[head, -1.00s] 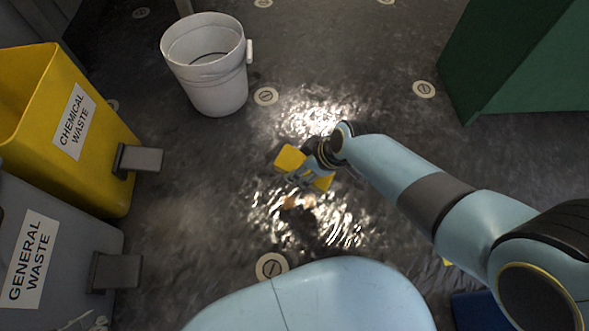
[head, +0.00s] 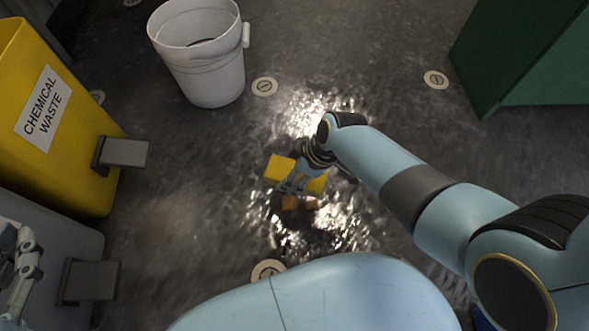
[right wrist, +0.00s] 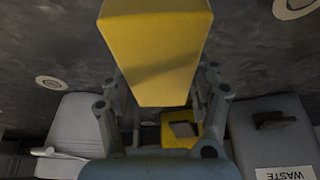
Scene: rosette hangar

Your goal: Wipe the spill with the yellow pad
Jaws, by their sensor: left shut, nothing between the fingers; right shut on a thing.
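The yellow pad (head: 280,168) is low over the floor in the middle of the head view, with my right gripper (head: 298,183) shut on it. The gripper covers the pad's middle. The pad also fills the top middle of the right wrist view (right wrist: 155,55), between the fingers. Shiny wet floor, seemingly the spill (head: 335,215), shows around and below the pad, with bright glare. An orange-brown patch (head: 300,203) lies just below the pad; I cannot tell if it is spill or reflection. My left gripper (head: 25,245) is shut and empty at the lower left edge.
A white bucket (head: 205,75) stands at the upper left. A yellow chemical waste bin (head: 85,165) and a grey bin (head: 50,225), both with pedals, stand at left. A green cabinet (head: 520,60) is at upper right. Floor between bucket and cabinet is clear.

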